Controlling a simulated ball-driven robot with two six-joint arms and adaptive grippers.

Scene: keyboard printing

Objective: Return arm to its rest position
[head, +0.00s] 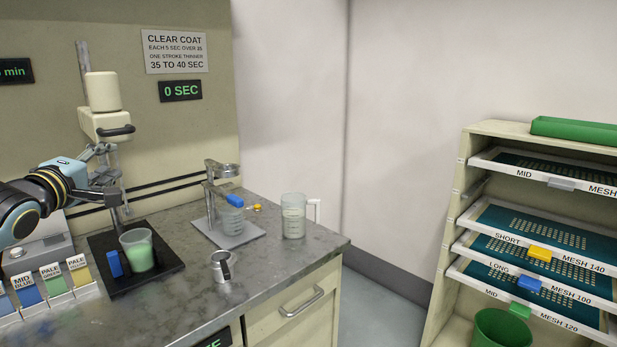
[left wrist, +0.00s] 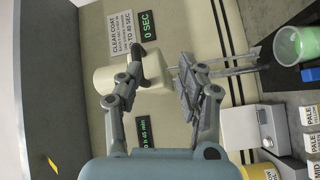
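My left arm comes in from the left in the head view. Its gripper (head: 112,174) is in front of the mixer's post, just below the cream mixer head (head: 103,122) with its black handle. In the left wrist view the two fingers of the left gripper (left wrist: 153,88) are spread apart with nothing held between them. The mixer head (left wrist: 118,78) shows beyond the fingers; I cannot tell whether they touch it. My right arm and right gripper are not in view.
A cup of green liquid (head: 138,250) stands on the black mixer base (head: 170,272) below the gripper. A flow-cup stand (head: 245,236), a clear jug (head: 294,215) and a small metal cup (head: 221,266) are on the counter. A screen rack (head: 450,240) stands at right.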

